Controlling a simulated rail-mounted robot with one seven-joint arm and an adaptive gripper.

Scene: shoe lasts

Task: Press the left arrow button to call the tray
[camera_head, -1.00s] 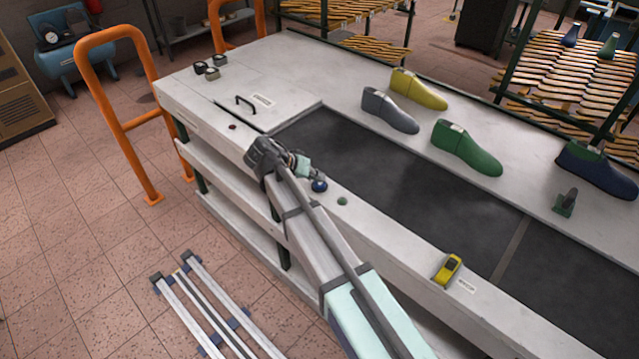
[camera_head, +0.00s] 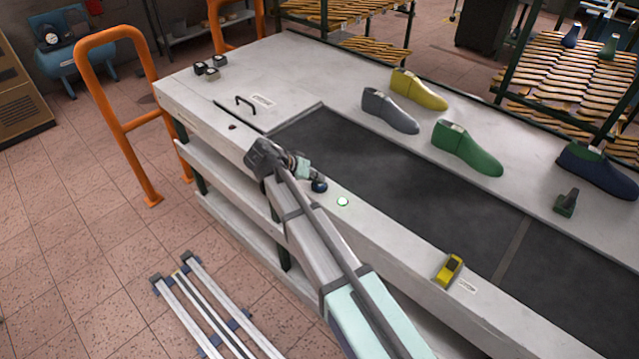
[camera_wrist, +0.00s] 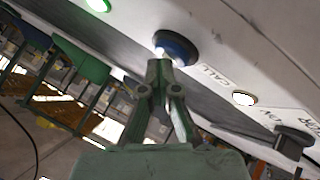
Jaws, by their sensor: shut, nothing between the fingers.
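The blue round button (camera_head: 319,186) is on the near edge of the white bench, and my gripper (camera_head: 308,172) is right at it. In the wrist view the same blue button (camera_wrist: 178,46) sits beside a label reading "CALL". My closed fingertips (camera_wrist: 162,62) are at its face and appear to touch it. They hide part of it, and I cannot make out an arrow on it. A small round green light (camera_head: 342,201) beside the button glows; it also shows in the wrist view (camera_wrist: 97,4). I cannot identify a tray.
A dark conveyor belt (camera_head: 400,190) runs along the bench. Grey (camera_head: 389,111), yellow (camera_head: 418,90) and green (camera_head: 466,148) shoe lasts stand behind it. An orange rail (camera_head: 125,123) stands at left.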

